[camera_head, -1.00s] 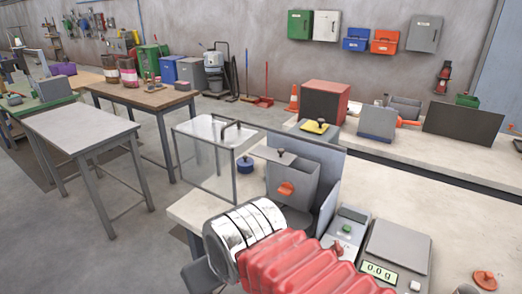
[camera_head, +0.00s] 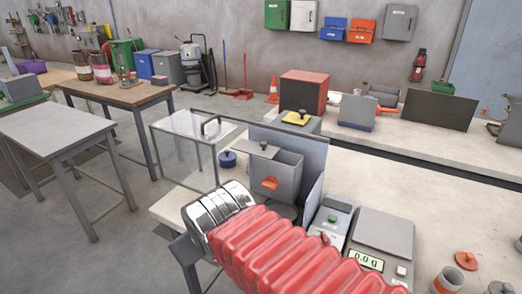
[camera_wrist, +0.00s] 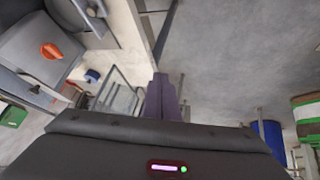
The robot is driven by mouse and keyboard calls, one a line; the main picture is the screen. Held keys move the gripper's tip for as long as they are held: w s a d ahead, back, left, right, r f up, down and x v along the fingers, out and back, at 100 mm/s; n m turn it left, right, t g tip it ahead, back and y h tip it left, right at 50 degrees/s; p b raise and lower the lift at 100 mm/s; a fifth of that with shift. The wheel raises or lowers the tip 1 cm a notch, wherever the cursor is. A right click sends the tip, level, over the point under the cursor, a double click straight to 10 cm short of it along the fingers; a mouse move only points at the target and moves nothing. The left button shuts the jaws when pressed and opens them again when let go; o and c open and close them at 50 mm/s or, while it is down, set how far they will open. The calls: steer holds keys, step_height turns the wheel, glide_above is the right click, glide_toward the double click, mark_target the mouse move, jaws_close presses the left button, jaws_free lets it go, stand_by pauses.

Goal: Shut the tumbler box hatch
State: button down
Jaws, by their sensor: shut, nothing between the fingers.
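I cannot tell for sure which part is the tumbler box hatch. A grey box (camera_head: 277,180) with an orange knob (camera_head: 265,183) on its front stands on the near bench. In the wrist view, an orange knob (camera_wrist: 51,50) shows on a grey surface (camera_wrist: 40,60). My gripper (camera_wrist: 162,80) has its purple fingers together and empty, apart from these things.
A scale (camera_head: 382,236) and a small device with a green button (camera_head: 332,218) stand right of the grey box. A blue-lidded item (camera_head: 228,160) sits beside the clear case. A pale table (camera_head: 52,132) stands at left, with open floor between.

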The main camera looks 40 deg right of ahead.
steer(key=w+d+r+n+t+h, duration=0.1)
steer(key=w+d+n+t+h, duration=0.1)
steer(key=w+d, duration=0.45)
steer(key=w+d+r+n+t+h, duration=0.2)
steer(key=w+d, duration=0.1)
steer(key=d, duration=0.7)
steer(key=n+t+y, duration=0.4)
steer(key=n+t, duration=0.3)
steer(key=n, duration=0.5)
glide_toward(261, 155)
steer(key=w+a+r, duration=0.2)
steer(key=a, duration=0.2)
steer(key=shift+s, duration=0.1)
steer(key=w, duration=0.6)
steer(key=w+d, duration=0.1)
steer(key=w, duration=0.2)
steer(key=shift+w, duration=0.4)
steer(key=shift+d, duration=0.3)
steer(key=shift+s+d, duration=0.4)
steer(key=shift+d, duration=0.4)
steer(key=shift+s+d, duration=0.35)
steer(key=shift+d, duration=0.45)
steer(key=shift+s, duration=0.1)
